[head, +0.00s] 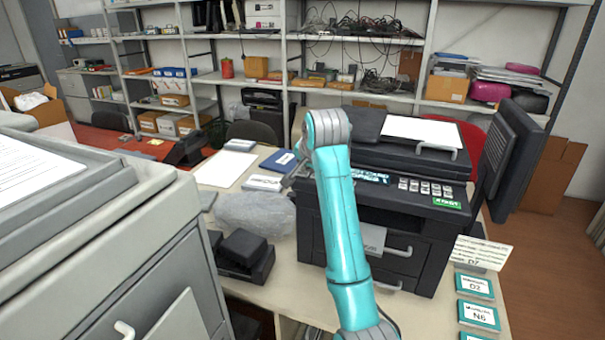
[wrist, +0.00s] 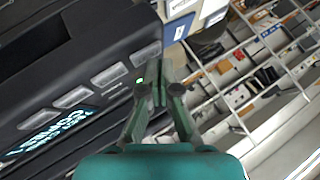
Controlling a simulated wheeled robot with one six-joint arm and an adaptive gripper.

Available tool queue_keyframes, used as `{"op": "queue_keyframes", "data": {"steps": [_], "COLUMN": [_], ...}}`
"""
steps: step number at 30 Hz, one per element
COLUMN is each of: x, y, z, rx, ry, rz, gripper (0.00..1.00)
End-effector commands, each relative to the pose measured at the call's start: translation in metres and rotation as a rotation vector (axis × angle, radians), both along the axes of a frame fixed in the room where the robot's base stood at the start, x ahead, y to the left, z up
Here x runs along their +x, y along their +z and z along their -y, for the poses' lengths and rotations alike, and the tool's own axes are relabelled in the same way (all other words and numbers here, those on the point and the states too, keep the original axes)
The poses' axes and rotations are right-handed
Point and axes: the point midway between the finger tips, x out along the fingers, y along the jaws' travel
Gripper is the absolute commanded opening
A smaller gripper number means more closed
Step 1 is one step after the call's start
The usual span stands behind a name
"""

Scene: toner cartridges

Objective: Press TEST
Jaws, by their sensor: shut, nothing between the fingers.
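The black printer (head: 385,225) stands on the table with a lit display (head: 368,176), a pad of several pale buttons (head: 425,187) and a green label (head: 446,203). In the wrist view its dark panel shows a row of grey buttons (wrist: 72,97), a small green light and the lit display (wrist: 48,132) at a slant. No label TEST is readable on any of them. My gripper (wrist: 155,84) is shut and empty. Its fingertips appear over the panel's end, beside the green light; I cannot tell whether they touch it. In the head view my teal arm hides the gripper.
A grey cabinet (head: 150,235) fills the left front. A plastic-wrapped item (head: 255,215) and a black device (head: 243,253) lie left of the printer. Shelves line the back wall.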

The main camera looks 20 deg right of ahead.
Motion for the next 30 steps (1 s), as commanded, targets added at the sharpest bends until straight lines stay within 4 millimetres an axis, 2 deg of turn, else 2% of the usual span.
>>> {"op": "queue_keyframes", "data": {"steps": [4, 17, 30], "x": [0.000, 0.000, 0.000], "y": [0.008, 0.011, 0.046], "z": [0.000, 0.000, 0.000], "rx": [0.000, 0.000, 0.000], "ry": [-0.001, 0.000, 0.000], "rz": [0.001, 0.001, 0.003], "gripper": [0.00, 0.00, 0.00]}}
